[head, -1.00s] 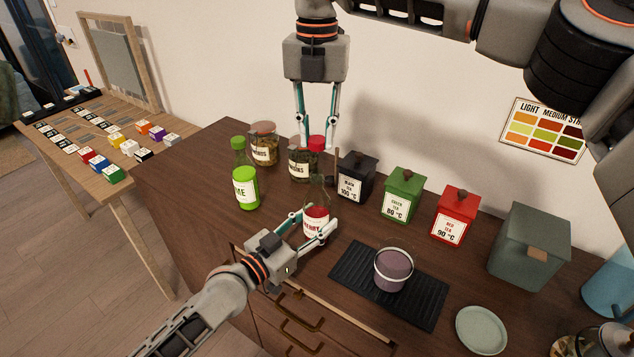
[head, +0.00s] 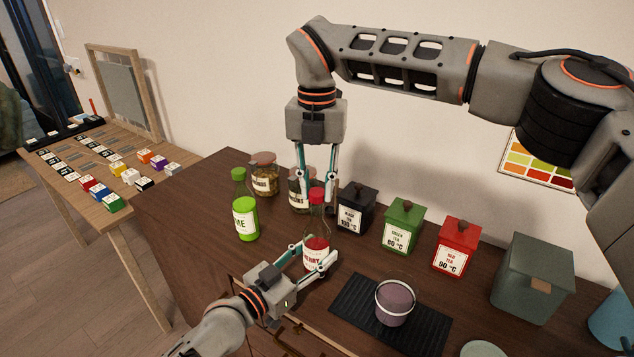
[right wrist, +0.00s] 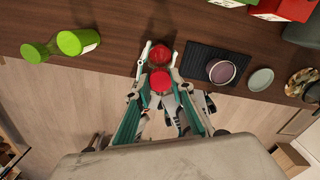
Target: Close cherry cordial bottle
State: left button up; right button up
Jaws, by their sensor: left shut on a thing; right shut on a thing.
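The cherry cordial bottle (head: 316,243) stands on the dark wooden counter, clear glass with red liquid and a white label. My left gripper (head: 319,258) is shut around its lower body. My right gripper (head: 317,199) points down from above and is shut on the red cap (head: 317,194), held in line with the bottle's neck. Whether the cap touches the rim I cannot tell. In the right wrist view the cap (right wrist: 161,80) is between the fingertips, with the red bottle body (right wrist: 160,54) just beyond it.
A lime bottle (head: 245,220) stands to the left. Jars (head: 264,178) and black, green (head: 403,228) and red (head: 456,248) tins line the back. A purple cup (head: 395,303) sits on a black mat (head: 350,305) to the front right.

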jog(key=shift+f, duration=0.6)
jog(key=shift+f, duration=0.6)
dwell(0.3)
jog(key=m, duration=2)
jog(key=shift+m, duration=0.3)
jog(key=m, duration=0.4)
jog(key=shift+s, duration=0.1)
jog(key=m, duration=0.2)
jog(key=shift+s+a+f+m, duration=0.1)
jog(key=shift+a+f+m, duration=0.05)
jog(key=shift+m, duration=1.15)
